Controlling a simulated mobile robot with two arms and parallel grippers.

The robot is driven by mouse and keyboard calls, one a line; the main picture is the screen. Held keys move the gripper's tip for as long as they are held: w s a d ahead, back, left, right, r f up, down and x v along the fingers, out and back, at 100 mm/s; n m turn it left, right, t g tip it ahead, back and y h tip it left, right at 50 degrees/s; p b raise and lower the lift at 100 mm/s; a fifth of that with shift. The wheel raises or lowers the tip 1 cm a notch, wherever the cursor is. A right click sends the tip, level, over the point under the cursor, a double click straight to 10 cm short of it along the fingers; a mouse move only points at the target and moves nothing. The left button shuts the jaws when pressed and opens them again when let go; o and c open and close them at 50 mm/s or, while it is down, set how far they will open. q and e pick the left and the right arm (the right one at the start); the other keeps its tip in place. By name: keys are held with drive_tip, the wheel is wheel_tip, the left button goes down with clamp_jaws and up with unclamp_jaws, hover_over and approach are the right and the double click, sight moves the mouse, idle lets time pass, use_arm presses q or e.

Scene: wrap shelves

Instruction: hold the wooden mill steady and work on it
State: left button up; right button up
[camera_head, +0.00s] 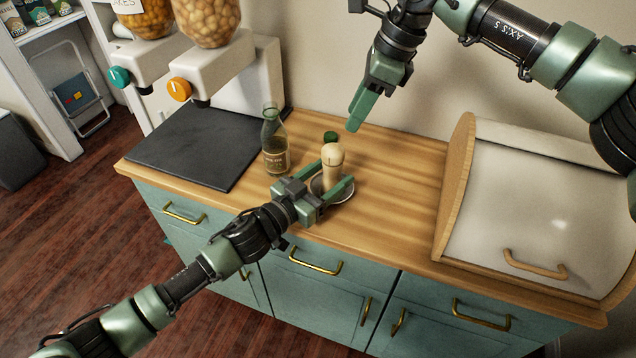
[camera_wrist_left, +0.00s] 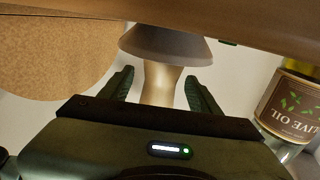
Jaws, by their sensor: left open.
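The pale wooden mill (camera_head: 332,165) stands upright on a small round metal dish (camera_head: 345,188) on the wooden counter. My left gripper (camera_head: 333,178) is open, with its two fingers on either side of the mill. In the left wrist view, which looks upside down, the mill (camera_wrist_left: 160,85) shows between the spread fingers, with a gap visible on each side. My right gripper (camera_head: 356,115) hangs above the counter, behind and to the right of the mill, apart from it. It is seen edge-on, so its opening is unclear.
An olive oil bottle (camera_head: 275,145) stands left of the mill, with a small dark green object (camera_head: 330,137) behind the mill. A dark slab (camera_head: 190,145) lies left under dispensers (camera_head: 200,72). A bread box (camera_head: 535,205) fills the right. The counter (camera_head: 405,180) between is clear.

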use_arm(q)
drive_tip(key=shift+w+d, duration=0.3)
